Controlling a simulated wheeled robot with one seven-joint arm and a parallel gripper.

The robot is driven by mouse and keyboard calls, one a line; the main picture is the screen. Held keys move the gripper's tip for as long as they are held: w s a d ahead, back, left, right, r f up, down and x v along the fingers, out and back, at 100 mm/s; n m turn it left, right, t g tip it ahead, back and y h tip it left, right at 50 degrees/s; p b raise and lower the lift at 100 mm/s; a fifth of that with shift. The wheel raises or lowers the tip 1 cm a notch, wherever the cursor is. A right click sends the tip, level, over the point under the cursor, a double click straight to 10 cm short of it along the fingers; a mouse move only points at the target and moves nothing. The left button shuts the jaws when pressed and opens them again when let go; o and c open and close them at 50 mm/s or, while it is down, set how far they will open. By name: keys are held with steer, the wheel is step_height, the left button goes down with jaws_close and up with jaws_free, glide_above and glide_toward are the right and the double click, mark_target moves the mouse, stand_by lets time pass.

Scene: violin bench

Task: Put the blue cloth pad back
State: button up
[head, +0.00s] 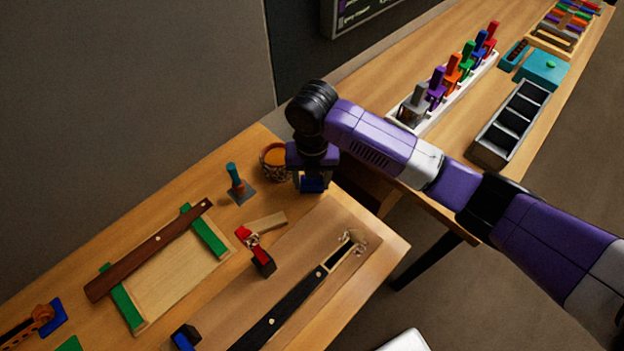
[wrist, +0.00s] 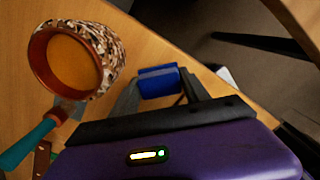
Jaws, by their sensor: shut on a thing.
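The blue cloth pad (wrist: 158,82) is between the fingers of my gripper (wrist: 156,90) in the wrist view. My gripper is shut on it. In the head view the pad (head: 313,185) shows as a small blue patch under my gripper (head: 311,178), near the right end of the front bench. A patterned round pot (wrist: 78,60) with an orange inside stands just left of my gripper; it also shows in the head view (head: 274,162). I cannot tell whether the pad touches the bench.
A teal-handled tool (head: 235,180) stands left of the pot. A violin neck (head: 300,300) lies on a board in front, with a red clamp (head: 252,243) beside it. A rack of coloured clamps (head: 440,95) and a dark compartment tray (head: 512,122) are on the back bench.

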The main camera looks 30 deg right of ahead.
steer(key=shift+s+f, duration=0.15)
steer(key=shift+f, duration=0.45)
steer(key=o, duration=1.4)
steer(key=shift+f, duration=0.15)
steer(key=shift+r, duration=0.9)
step_height(320, 180, up, 12)
steer(key=shift+b, duration=0.6)
